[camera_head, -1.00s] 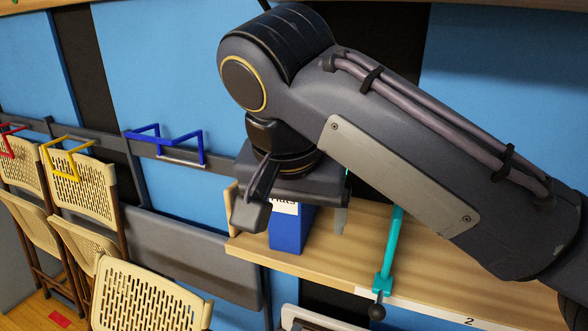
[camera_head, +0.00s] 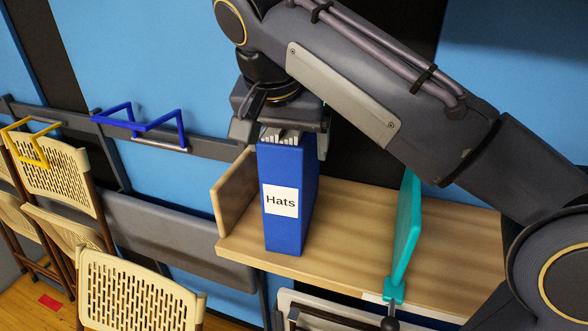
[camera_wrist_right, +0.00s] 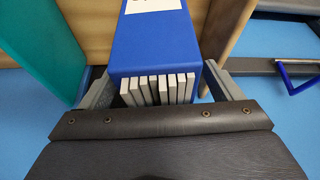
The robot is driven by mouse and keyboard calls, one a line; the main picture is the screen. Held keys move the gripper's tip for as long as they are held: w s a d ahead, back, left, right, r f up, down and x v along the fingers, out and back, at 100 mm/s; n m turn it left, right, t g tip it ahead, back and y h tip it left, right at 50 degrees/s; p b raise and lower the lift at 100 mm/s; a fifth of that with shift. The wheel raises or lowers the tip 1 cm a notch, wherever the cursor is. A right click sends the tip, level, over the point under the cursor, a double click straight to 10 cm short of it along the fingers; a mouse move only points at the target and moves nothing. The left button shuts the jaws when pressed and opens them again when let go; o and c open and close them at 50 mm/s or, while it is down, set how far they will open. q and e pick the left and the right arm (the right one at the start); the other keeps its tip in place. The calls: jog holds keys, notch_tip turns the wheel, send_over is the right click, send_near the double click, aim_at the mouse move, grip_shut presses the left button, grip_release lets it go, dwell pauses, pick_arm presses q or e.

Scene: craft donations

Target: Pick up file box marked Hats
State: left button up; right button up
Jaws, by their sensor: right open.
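The blue file box marked Hats (camera_head: 295,210) stands upright on the wooden shelf, its white label facing out. Pale upright sheets show in its top. My right gripper (camera_head: 280,130) is open at the top of the box, pointing down. In the right wrist view, the box (camera_wrist_right: 155,50) lies between the two open fingers (camera_wrist_right: 160,88), with a small gap showing on each side. How deep the fingertips reach beside the box is hard to tell. My left gripper is not in view.
A wooden end panel (camera_head: 233,190) stands close left of the box. A teal clamped divider (camera_head: 408,225) stands to the right, with bare shelf (camera_head: 350,225) between. Blue bracket (camera_head: 138,125) and folding chairs (camera_head: 140,290) are at left.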

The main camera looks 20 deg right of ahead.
jog(key=w, duration=0.1)
jog(key=w+d, duration=0.1)
jog(key=w+d+f+p, duration=0.1)
jog(key=w, duration=0.1)
jog(key=shift+d, duration=0.15)
jog(key=shift+f, duration=0.3)
dwell(0.3)
grip_shut()
dwell(0.7)
